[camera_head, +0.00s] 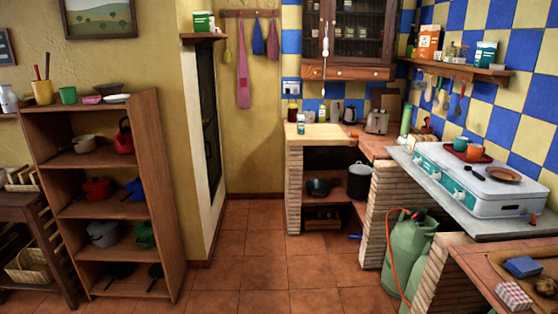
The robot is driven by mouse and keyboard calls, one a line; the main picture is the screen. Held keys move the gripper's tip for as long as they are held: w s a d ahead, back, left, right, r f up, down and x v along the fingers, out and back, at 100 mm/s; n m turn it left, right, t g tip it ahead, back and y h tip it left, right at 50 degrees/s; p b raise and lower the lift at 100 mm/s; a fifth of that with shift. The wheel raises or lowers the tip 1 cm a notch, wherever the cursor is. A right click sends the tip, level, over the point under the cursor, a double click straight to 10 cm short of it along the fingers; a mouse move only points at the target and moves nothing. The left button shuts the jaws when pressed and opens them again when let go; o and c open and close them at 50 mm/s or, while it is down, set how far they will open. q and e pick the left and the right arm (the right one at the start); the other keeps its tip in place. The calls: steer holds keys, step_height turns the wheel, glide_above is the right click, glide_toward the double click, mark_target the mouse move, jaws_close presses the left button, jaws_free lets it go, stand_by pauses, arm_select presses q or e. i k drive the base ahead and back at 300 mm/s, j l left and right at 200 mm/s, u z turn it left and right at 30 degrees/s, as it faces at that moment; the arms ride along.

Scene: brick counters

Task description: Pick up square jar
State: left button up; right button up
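A small jar (301,124) with a pale body and a bluish-green top stands upright near the front left of the light wooden counter top (330,136). It is too small to tell whether it is square. Neither of my grippers shows in the head view.
A wooden shelf (163,180) with pots stands at left. A toaster (377,122) and kettle (349,114) are farther along the counter. A stove (482,196) and green gas cylinder (410,250) are at right. The tiled floor (250,245) in the middle is clear.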

mark_target(459, 57)
steer(key=i+l, duration=0.2)
steer(key=i, duration=0.3)
steer(key=i+l, duration=0.2)
steer(key=i, duration=0.25)
steer(key=i+l, duration=0.2)
steer(key=i, duration=0.3)
steer(key=i+l, duration=0.2)
steer(key=i, duration=0.25)
steer(key=i+l, duration=0.2)
steer(key=i, duration=0.3)
steer(key=i+l+z, duration=0.1)
steer(key=i+z, duration=0.25)
steer(key=z, duration=1)
